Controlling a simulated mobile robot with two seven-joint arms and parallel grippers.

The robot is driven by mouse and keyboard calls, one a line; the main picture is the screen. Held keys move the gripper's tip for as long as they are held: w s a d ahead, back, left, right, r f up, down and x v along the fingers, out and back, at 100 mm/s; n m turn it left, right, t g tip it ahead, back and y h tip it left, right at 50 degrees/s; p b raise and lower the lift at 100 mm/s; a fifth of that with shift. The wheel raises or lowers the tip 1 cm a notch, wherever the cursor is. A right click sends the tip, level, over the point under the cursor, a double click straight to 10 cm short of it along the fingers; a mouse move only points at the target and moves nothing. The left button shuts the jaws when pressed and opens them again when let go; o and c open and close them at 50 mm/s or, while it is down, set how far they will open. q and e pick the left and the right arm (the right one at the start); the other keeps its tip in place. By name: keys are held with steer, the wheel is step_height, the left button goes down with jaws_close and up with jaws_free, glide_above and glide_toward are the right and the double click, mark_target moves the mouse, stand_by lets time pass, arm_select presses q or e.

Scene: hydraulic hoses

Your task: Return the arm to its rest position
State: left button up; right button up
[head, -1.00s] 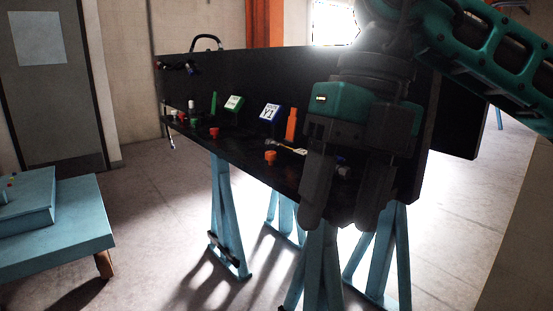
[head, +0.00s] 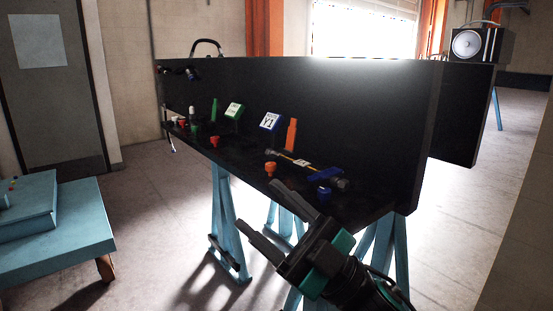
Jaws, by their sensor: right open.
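My right gripper (head: 268,221) is low in the head view, in front of the black bench's front edge. Its two dark fingers are spread apart and point up and to the left, with nothing between them. The green and black wrist runs down to the bottom edge of the picture. My left gripper is not in view.
The black bench (head: 375,204) with a tall back panel (head: 350,110) stands on blue trestles (head: 228,220). On it are a hose (head: 295,160), an orange cap (head: 270,168), a blue cap (head: 324,194) and labelled blocks (head: 269,121). A blue table (head: 60,245) stands left. Floor between is clear.

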steer(key=w+d+f+m+t+h, duration=0.1)
steer(key=d+f+m+t+h, duration=0.25)
steer(key=f+m+h, duration=0.2)
steer(key=w+d+f+m+t+h+p, duration=0.1)
steer(key=d+f+m+t+h, duration=0.2)
steer(key=f+m+t+h, duration=0.25)
steer(key=w+d+f+m+t+h, duration=0.1)
steer(key=d+f+m+t+h, duration=0.15)
steer(key=f+m+h, duration=0.45)
steer(key=s+d+f+m+g+h, duration=0.1)
steer(key=s+d+f+g, duration=0.1)
steer(key=s+f, duration=0.3)
steer(key=s+d+f+m+g+h, duration=0.1)
steer(key=s+d+f+g+h, duration=0.1)
steer(key=f, duration=0.7)
steer(key=s+d+f+m+g+h+p, duration=0.1)
steer(key=s+d+f+g, duration=0.3)
steer(key=s+f, duration=0.3)
steer(key=shift+s+d+f+h, duration=0.15)
steer(key=shift+s+d+h, duration=0.3)
steer(key=shift+d, duration=0.25)
